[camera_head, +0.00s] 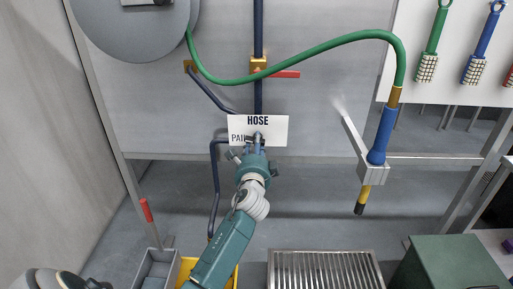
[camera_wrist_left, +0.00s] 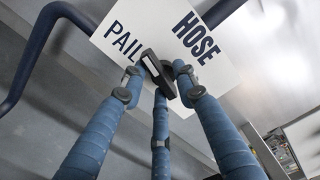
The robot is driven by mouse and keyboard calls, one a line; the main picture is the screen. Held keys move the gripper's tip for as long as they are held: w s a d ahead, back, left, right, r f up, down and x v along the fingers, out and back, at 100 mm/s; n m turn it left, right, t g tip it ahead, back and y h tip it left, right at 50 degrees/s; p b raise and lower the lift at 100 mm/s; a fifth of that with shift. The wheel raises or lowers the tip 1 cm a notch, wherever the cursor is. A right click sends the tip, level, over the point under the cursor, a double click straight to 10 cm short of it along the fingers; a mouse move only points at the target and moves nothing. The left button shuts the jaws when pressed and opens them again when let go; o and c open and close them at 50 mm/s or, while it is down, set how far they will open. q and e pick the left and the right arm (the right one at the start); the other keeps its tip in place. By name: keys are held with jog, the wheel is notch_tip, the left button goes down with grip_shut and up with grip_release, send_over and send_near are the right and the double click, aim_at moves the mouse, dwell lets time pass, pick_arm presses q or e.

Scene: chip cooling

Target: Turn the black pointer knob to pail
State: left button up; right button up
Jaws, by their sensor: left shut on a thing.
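The black pointer knob (camera_wrist_left: 155,70) sits on a white sign (camera_wrist_left: 112,18) marked HOSE and PAIL. In the left wrist view one end of the knob lies between the two words; which end is the pointer I cannot tell. My left gripper (camera_wrist_left: 156,77) is shut on the knob, its blue fingers around it. In the head view the left gripper (camera_head: 256,146) reaches up to the sign (camera_head: 274,129), with HOSE at the top and PAIL at the left, partly covered. The knob is mostly hidden there. My right gripper is not in view.
Blue pipes (camera_head: 215,180) run beside and above the sign. A green hose (camera_head: 300,58) leads to a blue nozzle (camera_head: 382,136) on a holder at right. A red valve handle (camera_head: 285,74) is above the sign. A metal grate (camera_head: 325,270) and yellow bin (camera_head: 187,268) are below.

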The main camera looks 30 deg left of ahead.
pick_arm(q)
jog(key=shift+a+r+n+b, duration=0.15)
jog(key=shift+r+n+b, duration=0.05)
jog(key=shift+n, duration=0.4)
jog(key=shift+a+r+n+b, duration=0.15)
jog(key=shift+r+n, duration=0.05)
jog(key=shift+n, duration=0.4)
jog(key=o, duration=1)
jog(key=shift+s+a, duration=0.1)
jog(key=shift+o, duration=0.2)
jog(key=shift+s+a+f, duration=0.1)
jog(key=shift+d+f, duration=0.15)
jog(key=shift+d, duration=0.05)
